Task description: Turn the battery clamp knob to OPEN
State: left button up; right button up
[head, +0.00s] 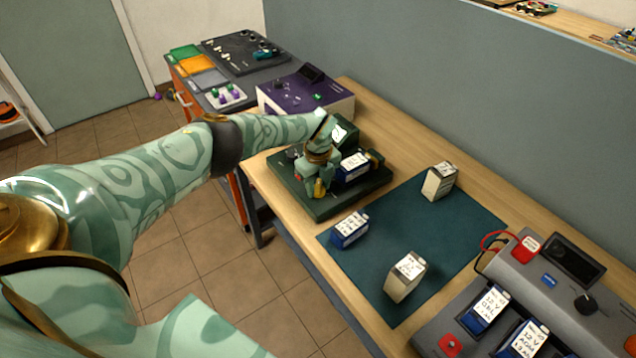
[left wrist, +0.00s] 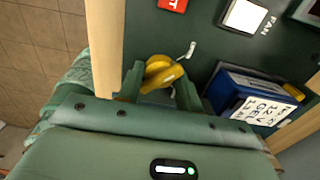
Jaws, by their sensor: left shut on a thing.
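The yellow clamp knob (left wrist: 162,72) sits on the dark green clamp station (head: 325,207) on the bench. It also shows in the head view (head: 319,188), partly hidden by my gripper. My left gripper (left wrist: 160,84) is shut on the knob, with one finger on each side of it. In the head view my left gripper (head: 318,180) reaches down onto the station. A white mark lies beside the knob in the left wrist view; I cannot read the knob's setting. A blue battery (left wrist: 250,95) lies in the station beside the gripper. My right gripper is not in view.
A blue battery (head: 349,230) and two pale batteries (head: 405,277) (head: 439,182) stand on the teal mat (head: 386,312). A grey charger (head: 540,290) is at the lower right. A purple box (head: 305,95) stands behind the station. A FAN button (left wrist: 245,15) is near the knob.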

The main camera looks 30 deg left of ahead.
aim_at(318, 185)
pick_arm(q)
jog(key=shift+w, duration=0.1)
dwell(0.3)
jog(key=o, duration=1)
notch_tip(318, 185, up, 6)
jog(key=p, duration=0.2)
jog(key=shift+f+p, duration=0.1)
jog(key=shift+p, duration=0.25)
notch_tip(318, 185, up, 10)
jog(key=p, duration=0.1)
jog(key=shift+r+p, duration=0.25)
jog(key=shift+p, duration=0.05)
